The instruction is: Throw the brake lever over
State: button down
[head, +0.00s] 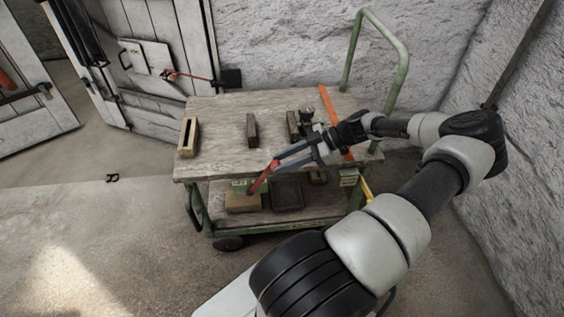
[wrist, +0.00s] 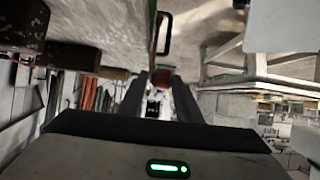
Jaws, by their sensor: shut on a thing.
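The brake lever (head: 262,178) is a short red bar at the front edge of the green cart, slanting from a green bracket up to the right. My gripper (head: 277,163) reaches in from the right, low in front of the tabletop, and is shut on the lever's upper end. In the wrist view, my gripper's two dark fingers (wrist: 162,88) point away from the camera, with a bit of red between their far ends. The fingers hide the gripped part of the lever.
The cart's wooden top (head: 225,115) carries several small blocks and an orange strip (head: 336,121). Its lower shelf holds a tan block (head: 244,203) and a dark tray (head: 287,194). A rough white wall stands behind and right. The floor at left is open.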

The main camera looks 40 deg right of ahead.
jog(key=shift+s+a+f, duration=0.25)
jog(key=shift+s+f, duration=0.05)
jog(key=c, duration=1.4)
grip_release()
jog(key=shift+d+r, duration=0.1)
jog(key=p+v, duration=0.2)
jog(key=v, duration=1.5)
jog(key=shift+r, duration=0.15)
jog(key=shift+d, duration=0.1)
